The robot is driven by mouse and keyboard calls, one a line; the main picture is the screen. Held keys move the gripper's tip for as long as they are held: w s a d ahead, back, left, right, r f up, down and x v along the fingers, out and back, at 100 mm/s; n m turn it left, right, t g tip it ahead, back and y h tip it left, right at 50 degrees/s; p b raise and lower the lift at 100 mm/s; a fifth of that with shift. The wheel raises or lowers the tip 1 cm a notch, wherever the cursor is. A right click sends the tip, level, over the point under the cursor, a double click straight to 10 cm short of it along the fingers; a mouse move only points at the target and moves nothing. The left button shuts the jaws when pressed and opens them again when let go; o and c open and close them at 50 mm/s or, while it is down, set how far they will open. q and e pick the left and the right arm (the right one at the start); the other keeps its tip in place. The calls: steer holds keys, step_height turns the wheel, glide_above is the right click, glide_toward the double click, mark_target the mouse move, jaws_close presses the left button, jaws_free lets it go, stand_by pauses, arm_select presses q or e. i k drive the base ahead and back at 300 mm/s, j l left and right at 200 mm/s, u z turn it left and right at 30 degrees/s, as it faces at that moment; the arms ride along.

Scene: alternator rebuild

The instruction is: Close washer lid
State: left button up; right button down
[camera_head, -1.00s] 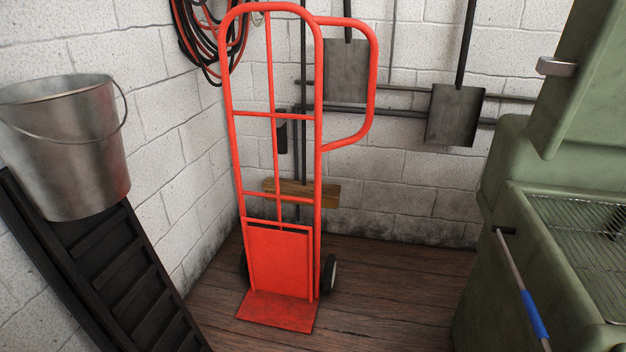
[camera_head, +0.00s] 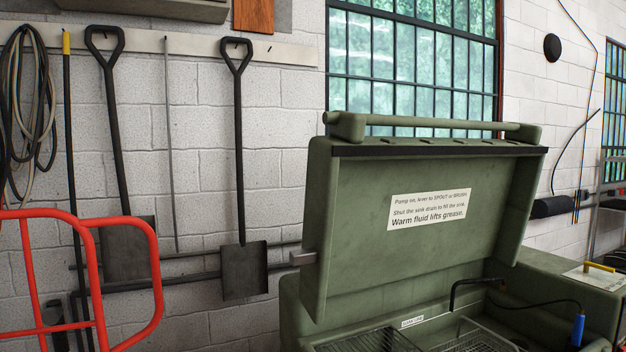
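The green washer lid (camera_head: 360,235) stands open, raised and leaning back, at the centre right of the head view. It has a white label with instructions (camera_head: 430,207) on its inner face. A grey metal tab (camera_head: 303,258) sticks out at its left edge. The green washer tub (camera_head: 298,318) is below it, cut off by the bottom of the picture. Inside the tub are a wire rack, a black spout (camera_head: 468,283) and a brush with a blue handle (camera_head: 577,330). Neither of my grippers shows in the view.
A red hand truck (camera_head: 158,270) stands at the lower left. Two shovels (camera_head: 240,150) and coiled cables (camera_head: 28,110) hang on the white block wall. A window (camera_head: 415,65) is behind the lid. A yellow-handled item (camera_head: 600,268) lies on the green surface at right.

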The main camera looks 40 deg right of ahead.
mark_target(378, 210)
steer(key=z, duration=1.85)
